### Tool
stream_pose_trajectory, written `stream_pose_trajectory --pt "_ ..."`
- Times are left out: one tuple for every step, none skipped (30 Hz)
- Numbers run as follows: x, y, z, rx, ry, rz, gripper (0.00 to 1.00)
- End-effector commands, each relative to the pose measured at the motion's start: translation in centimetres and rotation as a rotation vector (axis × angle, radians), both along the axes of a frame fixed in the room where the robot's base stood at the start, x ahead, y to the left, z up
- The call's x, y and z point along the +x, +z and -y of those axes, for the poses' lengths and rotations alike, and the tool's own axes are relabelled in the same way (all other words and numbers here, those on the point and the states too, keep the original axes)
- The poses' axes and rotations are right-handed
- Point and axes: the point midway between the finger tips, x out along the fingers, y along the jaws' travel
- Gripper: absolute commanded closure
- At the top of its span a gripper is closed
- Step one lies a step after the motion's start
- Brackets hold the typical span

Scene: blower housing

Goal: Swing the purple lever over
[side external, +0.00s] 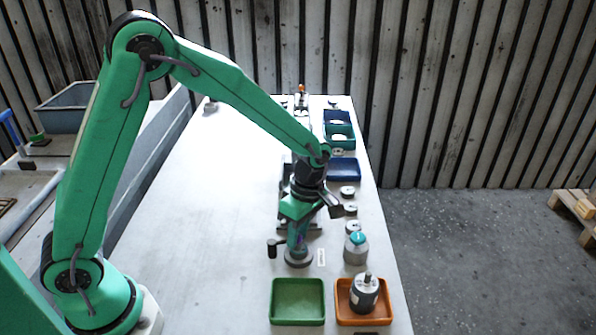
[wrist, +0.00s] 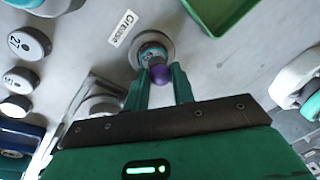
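The purple lever's round knob (wrist: 160,74) shows in the wrist view between my gripper's two green fingertips (wrist: 158,78), at or just beyond their ends. The fingers are apart, with gaps beside the knob; I cannot tell whether either touches it. The lever stands over a round grey base (wrist: 167,42) with a teal part at its centre. In the side view my gripper (side external: 298,232) points down over this base (side external: 299,259), and little purple shows there. The lever's shaft is mostly hidden.
A "Grease" label (wrist: 122,28) lies beside the base. A green tray (side external: 297,303) and an orange tray (side external: 345,316) holding a motor-like part (side external: 365,293) stand in front. A teal-capped bottle (side external: 356,248) and several grey discs (side external: 350,209) line the right. The left tabletop (side external: 200,220) is clear.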

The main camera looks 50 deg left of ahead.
Motion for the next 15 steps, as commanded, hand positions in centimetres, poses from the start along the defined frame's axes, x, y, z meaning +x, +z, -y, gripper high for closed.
stream_pose_trajectory --pt "-0.03 0.02 -0.01 0.001 0.000 -0.001 0.91" --pt "-0.03 0.02 -0.01 0.001 0.000 -0.001 0.97" --pt "-0.04 0.02 -0.01 0.001 0.000 -0.002 0.98" --pt "-0.04 0.03 -0.02 0.001 0.000 -0.002 0.98" --pt "-0.04 0.03 -0.02 0.001 0.000 -0.002 0.98" --pt "-0.05 0.03 -0.02 0.000 -0.001 -0.002 0.98" --pt "-0.06 0.03 -0.01 0.000 -0.002 -0.002 0.98" --pt "-0.07 0.03 0.00 0.000 -0.004 -0.002 0.98" --pt "-0.08 0.04 0.02 -0.001 -0.008 -0.002 0.98" --pt "-0.10 0.04 0.03 -0.001 -0.011 -0.004 0.98" --pt "-0.12 0.05 0.06 -0.001 -0.016 -0.004 0.98" --pt "-0.15 0.04 0.09 -0.003 -0.024 -0.004 0.98" --pt "-0.18 0.05 0.13 -0.004 -0.032 -0.006 0.98" --pt "-0.22 0.05 0.17 -0.005 -0.041 -0.006 0.98" --pt "-0.27 0.06 0.22 -0.007 -0.052 -0.008 0.98"
